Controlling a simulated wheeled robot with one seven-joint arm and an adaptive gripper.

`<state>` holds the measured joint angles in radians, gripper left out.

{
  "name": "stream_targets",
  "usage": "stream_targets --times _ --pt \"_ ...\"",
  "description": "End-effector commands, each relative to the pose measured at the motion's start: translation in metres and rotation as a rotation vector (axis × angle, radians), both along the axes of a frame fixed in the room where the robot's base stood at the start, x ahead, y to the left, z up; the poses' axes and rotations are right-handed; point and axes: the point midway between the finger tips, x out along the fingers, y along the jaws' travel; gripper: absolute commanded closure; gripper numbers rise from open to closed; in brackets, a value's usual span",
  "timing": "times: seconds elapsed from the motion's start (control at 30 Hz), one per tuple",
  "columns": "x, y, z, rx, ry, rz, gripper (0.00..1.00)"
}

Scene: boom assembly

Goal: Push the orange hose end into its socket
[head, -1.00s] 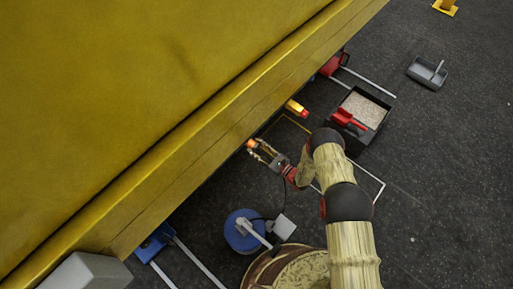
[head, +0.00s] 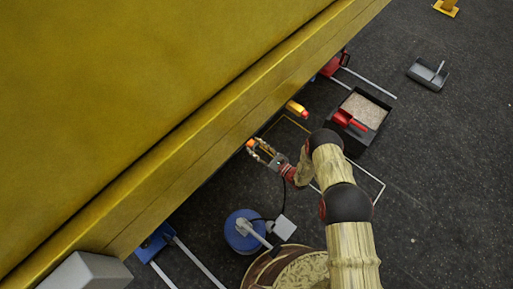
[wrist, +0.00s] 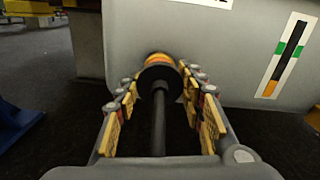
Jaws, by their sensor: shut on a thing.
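The orange hose end (wrist: 158,59) shows in the wrist view as an orange ring in front of a black collar, with a black hose (wrist: 158,125) running back toward me. It points straight at a grey rounded housing (wrist: 225,50) and looks very close to it or touching. The socket itself is hidden behind the hose end, so I cannot tell how deep it sits. My gripper (wrist: 159,82) is shut on the hose end, one finger on each side. In the head view my gripper (head: 263,154) holds the orange tip (head: 250,144) at the lower edge of the large yellow boom (head: 150,130).
A label with green and orange marks (wrist: 285,55) is on the housing's right. In the head view a blue round object (head: 242,231) stands below my gripper. A black bin (head: 366,108) with a red scoop (head: 349,121) stands to the right.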

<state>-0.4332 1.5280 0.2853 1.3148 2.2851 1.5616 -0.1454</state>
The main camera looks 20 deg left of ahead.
Motion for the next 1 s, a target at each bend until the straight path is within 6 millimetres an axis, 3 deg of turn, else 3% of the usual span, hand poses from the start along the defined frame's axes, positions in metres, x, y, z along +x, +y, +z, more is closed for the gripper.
stream_targets --times 0.17,0.2,0.53,0.87,1.0 --pt "0.001 0.003 0.000 0.001 -0.001 0.001 0.83" --pt "0.001 0.004 0.000 0.001 0.000 0.000 0.60" --pt "0.001 0.003 0.000 0.000 0.000 0.000 0.41" --pt "0.001 0.002 0.000 -0.001 0.001 0.000 0.40" --pt "-0.001 -0.008 -0.001 -0.001 0.001 -0.002 0.40"
